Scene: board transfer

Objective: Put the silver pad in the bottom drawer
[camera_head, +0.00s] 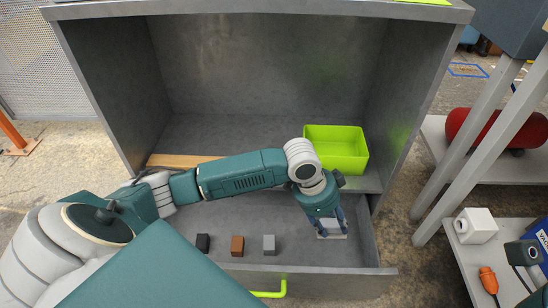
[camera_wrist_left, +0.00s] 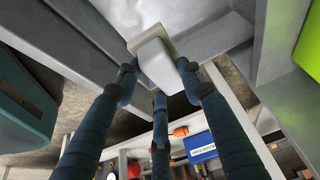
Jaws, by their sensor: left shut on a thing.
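The silver pad (camera_head: 333,235) is a flat pale plate with a whitish block on top. It is at the right end of the open bottom drawer (camera_head: 330,256), inside its walls. My left gripper (camera_head: 325,222) points down into the drawer, shut on the block of the pad. In the left wrist view the gripper's fingers (camera_wrist_left: 158,78) surround the whitish block, and the plate edge of the pad (camera_wrist_left: 148,43) shows beyond it. I cannot tell whether the pad touches the drawer floor. My right gripper is not in view.
A black block (camera_head: 203,243), a brown block (camera_head: 237,245) and a grey block (camera_head: 269,244) stand in the drawer left of the pad. A green bin (camera_head: 337,150) and a wooden board (camera_head: 180,161) are on the cabinet shelf above. The drawer has a green handle (camera_head: 270,293).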

